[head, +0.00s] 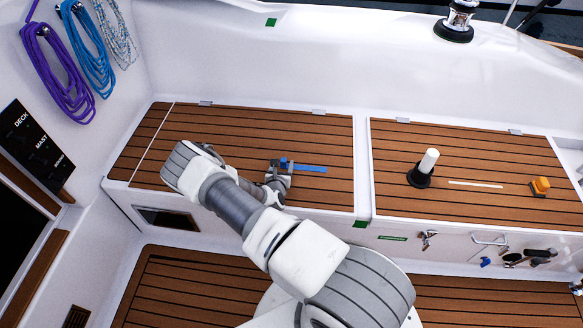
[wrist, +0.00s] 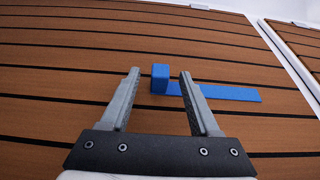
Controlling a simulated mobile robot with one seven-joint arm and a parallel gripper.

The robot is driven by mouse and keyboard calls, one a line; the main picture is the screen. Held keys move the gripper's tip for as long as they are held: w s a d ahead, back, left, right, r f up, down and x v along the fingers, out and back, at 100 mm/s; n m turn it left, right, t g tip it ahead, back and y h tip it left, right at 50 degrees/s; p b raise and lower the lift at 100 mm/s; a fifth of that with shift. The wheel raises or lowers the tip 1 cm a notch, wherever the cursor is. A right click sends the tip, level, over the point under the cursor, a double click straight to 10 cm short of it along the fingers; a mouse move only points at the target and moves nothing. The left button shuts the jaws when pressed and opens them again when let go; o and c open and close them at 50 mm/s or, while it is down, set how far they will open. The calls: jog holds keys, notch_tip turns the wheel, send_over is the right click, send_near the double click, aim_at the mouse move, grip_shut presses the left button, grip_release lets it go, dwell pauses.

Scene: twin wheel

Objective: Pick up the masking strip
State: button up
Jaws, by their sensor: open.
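The blue masking strip (head: 309,168) lies on the left wooden bench top in the head view. It is long and flat, with a raised blue block at its left end. In the wrist view the flat strip (wrist: 229,93) runs to the right behind my right finger, and the block (wrist: 160,78) stands between and just beyond my fingertips. My gripper (wrist: 160,77) is open with nothing between its fingers. In the head view my gripper (head: 279,168) is at the strip's left end, partly covered by my own arm.
A second bench top to the right holds a black-based white post (head: 428,162), a white strip (head: 475,184) and an orange block (head: 540,186). Coiled ropes (head: 62,75) hang on the left wall. A white wall rises behind the benches. The planks around the strip are clear.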

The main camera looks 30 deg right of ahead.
jog(key=shift+x, duration=0.85)
grip_shut()
jog(key=shift+r, duration=0.15)
jog(key=shift+r, duration=0.3)
jog(key=r, duration=0.1)
jog(key=r+p, duration=0.2)
jog(key=r, duration=0.1)
jog(key=shift+s+d, duration=0.1)
jog(key=shift+d, duration=0.15)
jog(key=s+d+r+p, duration=0.3)
jog(key=d+r, duration=0.3)
jog(key=d, duration=0.4)
jog(key=shift+s+d+p, duration=0.2)
jog(key=shift+d+p, duration=0.1)
